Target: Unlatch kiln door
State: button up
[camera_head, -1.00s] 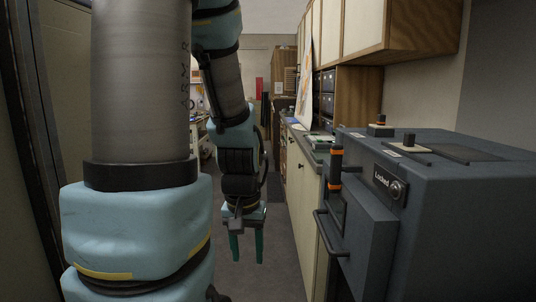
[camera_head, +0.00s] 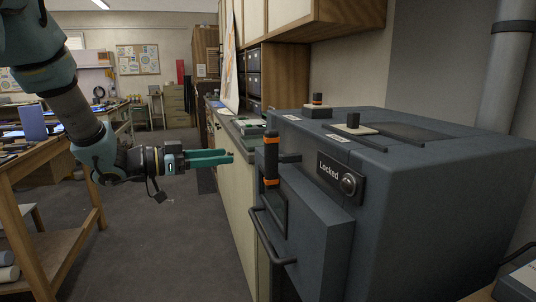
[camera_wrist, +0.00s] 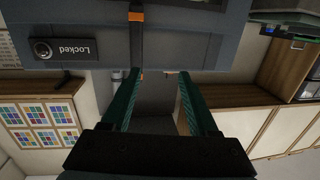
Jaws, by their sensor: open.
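The kiln (camera_head: 390,190) is a dark grey box at the right of the head view, with its door (camera_head: 315,235) on the left-facing side. A "Locked" plate with a round knob (camera_head: 348,183) is on its front. An upright black latch handle with orange bands (camera_head: 271,160) stands beside the plate. A bar handle (camera_head: 268,240) is lower on the door. My gripper (camera_head: 230,157) is open and empty, pointing right, just left of the latch handle and apart from it.
Cabinets and a counter (camera_head: 238,128) run behind the kiln, with wall cupboards (camera_head: 300,20) above. A wooden workbench (camera_head: 40,165) stands at the left. The floor (camera_head: 160,240) between bench and kiln is clear.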

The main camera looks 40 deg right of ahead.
aim_at(265, 151)
jog(key=s+d+g+p, duration=0.1)
jog(key=s+d, duration=0.1)
jog(key=d, duration=0.1)
jog(key=s+d+m+g+p, duration=0.1)
jog(key=s+d, duration=0.1)
jog(key=d, duration=0.1)
jog(key=s+d+r+g+p, duration=0.1)
jog(key=s+d, duration=0.1)
jog(key=d, duration=0.1)
jog(key=shift+s+m, duration=0.25)
jog(key=shift+m, duration=0.05)
jog(key=shift+x, duration=0.8)
jog(key=shift+f, duration=0.15)
grip_shut()
jog(key=shift+w, duration=0.1)
